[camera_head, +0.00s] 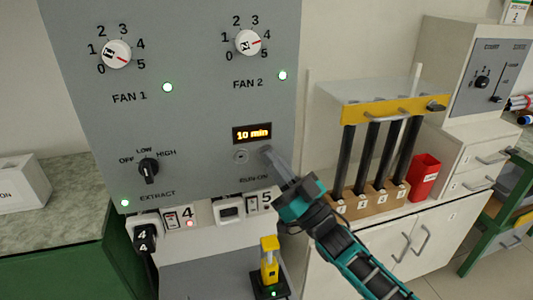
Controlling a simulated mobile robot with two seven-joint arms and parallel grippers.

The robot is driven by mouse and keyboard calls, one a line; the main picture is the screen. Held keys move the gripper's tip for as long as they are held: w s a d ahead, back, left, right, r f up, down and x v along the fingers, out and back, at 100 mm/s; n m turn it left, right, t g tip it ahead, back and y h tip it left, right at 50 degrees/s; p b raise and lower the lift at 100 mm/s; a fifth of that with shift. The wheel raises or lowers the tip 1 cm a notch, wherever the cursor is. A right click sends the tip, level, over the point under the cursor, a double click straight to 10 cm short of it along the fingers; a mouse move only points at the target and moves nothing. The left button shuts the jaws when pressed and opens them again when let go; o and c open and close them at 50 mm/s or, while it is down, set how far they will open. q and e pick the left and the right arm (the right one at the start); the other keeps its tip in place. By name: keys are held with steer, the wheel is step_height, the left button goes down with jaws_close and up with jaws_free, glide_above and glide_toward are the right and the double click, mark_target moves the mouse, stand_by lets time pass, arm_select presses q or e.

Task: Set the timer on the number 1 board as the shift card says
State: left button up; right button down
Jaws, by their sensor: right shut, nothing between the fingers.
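The grey board (205,110) fills the upper left and carries a timer display (252,133) reading "10 min". A small round button (241,156) sits below the display, above the label RUN-ON. My right gripper (267,152) is shut and empty, its tips just right of that button. I cannot tell whether the tips touch the board. My left gripper is not in view. No board number is readable, and I cannot make out a shift card.
The board also has a FAN 1 knob (116,54), a FAN 2 knob (248,42) and an EXTRACT switch (148,170). Below it stands a yellow device (269,262). To the right are a rack of black rods (395,108) and a red bin (424,177).

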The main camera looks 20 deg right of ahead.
steer(key=shift+s, duration=0.1)
steer(key=shift+s+p, duration=0.45)
steer(key=shift+s, duration=0.25)
steer(key=shift+s+d+p, duration=0.15)
steer(key=shift+s+p, duration=1.1)
steer(key=shift+s, duration=1.25)
stand_by(0.5)
steer(key=s+p, duration=0.1)
steer(key=s, duration=0.2)
steer(key=shift+s+p, duration=0.3)
steer(key=shift+s, duration=0.1)
